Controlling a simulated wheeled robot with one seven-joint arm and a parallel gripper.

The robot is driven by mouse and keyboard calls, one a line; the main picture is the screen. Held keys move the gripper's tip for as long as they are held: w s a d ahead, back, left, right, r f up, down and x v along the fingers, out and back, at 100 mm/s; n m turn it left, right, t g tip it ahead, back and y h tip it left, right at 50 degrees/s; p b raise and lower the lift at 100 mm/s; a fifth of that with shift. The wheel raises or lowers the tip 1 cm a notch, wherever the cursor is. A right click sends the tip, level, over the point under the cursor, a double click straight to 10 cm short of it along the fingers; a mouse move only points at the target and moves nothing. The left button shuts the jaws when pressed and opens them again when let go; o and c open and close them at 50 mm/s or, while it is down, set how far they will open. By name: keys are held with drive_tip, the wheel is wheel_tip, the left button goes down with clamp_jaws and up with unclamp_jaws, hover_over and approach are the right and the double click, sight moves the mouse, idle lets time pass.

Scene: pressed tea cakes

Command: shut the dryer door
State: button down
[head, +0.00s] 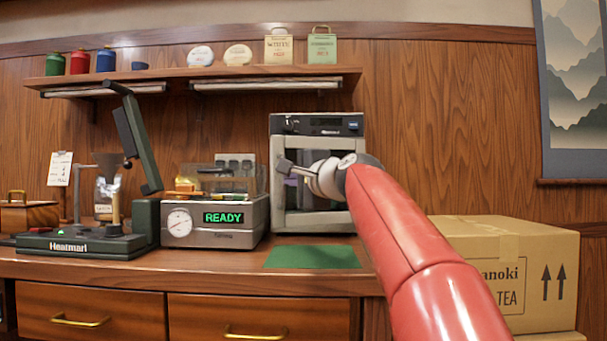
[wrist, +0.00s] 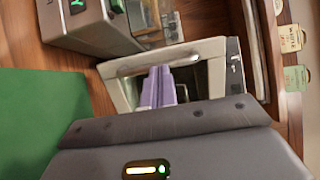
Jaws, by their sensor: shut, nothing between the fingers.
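The dryer (head: 317,125) stands at the back of the counter, with a dark control panel along its top. Its door (head: 277,188) is a pale grey frame around a window; in the wrist view the door (wrist: 127,88) carries a bar handle (wrist: 150,62) along one edge. I cannot tell whether the door sits flush or slightly ajar. My gripper (head: 283,166) is in front of the door's left part, its tip close to the frame. In the wrist view its purple fingers (wrist: 160,82) are together and empty, over the window area. Whether they touch the door is unclear. My arm hides the dryer's right side.
A grey box with a READY display (head: 215,222) stands left of the dryer, and a dark Heatmarl press (head: 85,243) further left. A green mat (head: 313,257) lies bare in front of the dryer. Cardboard boxes (head: 465,240) stand at the right. A shelf (head: 170,73) runs above.

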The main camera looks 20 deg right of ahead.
sight(278, 176)
drive_tip(key=shift+w+a, duration=0.1)
drive_tip(key=shift+w, duration=0.2)
drive_tip(key=shift+m+t+h, duration=0.3)
drive_tip(key=shift+m+h, duration=0.3)
drive_tip(key=shift+h, duration=0.3)
drive_tip(key=w+p, duration=0.3)
drive_tip(key=w+a+p, duration=0.1)
drive_tip(key=w+p, duration=0.2)
drive_tip(key=w+a+p, duration=0.1)
drive_tip(key=w+p, duration=0.2)
drive_tip(key=shift+w+r, duration=0.2)
drive_tip(key=shift+w, duration=0.05)
drive_tip(key=shift+s, duration=0.1)
